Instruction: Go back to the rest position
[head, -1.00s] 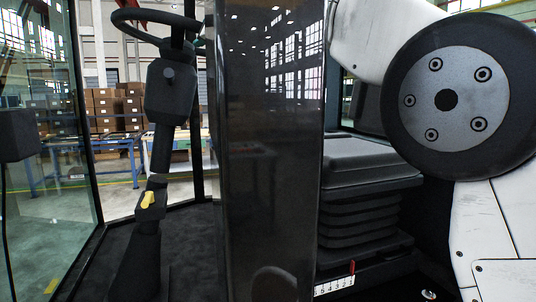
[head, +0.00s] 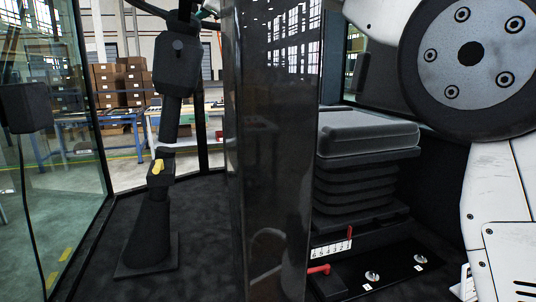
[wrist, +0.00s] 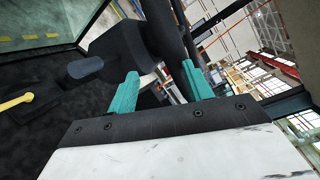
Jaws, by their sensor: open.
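My gripper (wrist: 160,85) shows in the wrist view as two teal fingers spread apart, with nothing held between them. It is beside the black steering column (wrist: 135,42), which lies just beyond the fingertips; I cannot tell whether they touch. In the head view, a scrap of teal shows at the top beside the dark pillar, and the rest of the gripper is hidden. My white arm fills the right side of the head view, bent at a large dark joint.
A dark cab pillar (head: 275,170) stands between the steering column (head: 165,150) and the black seat (head: 365,140). A red lever (head: 319,269) and numbered strip (head: 332,250) sit low by the seat. Glass (head: 60,130) closes the left side. A yellow lever (wrist: 16,102) shows in the wrist view.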

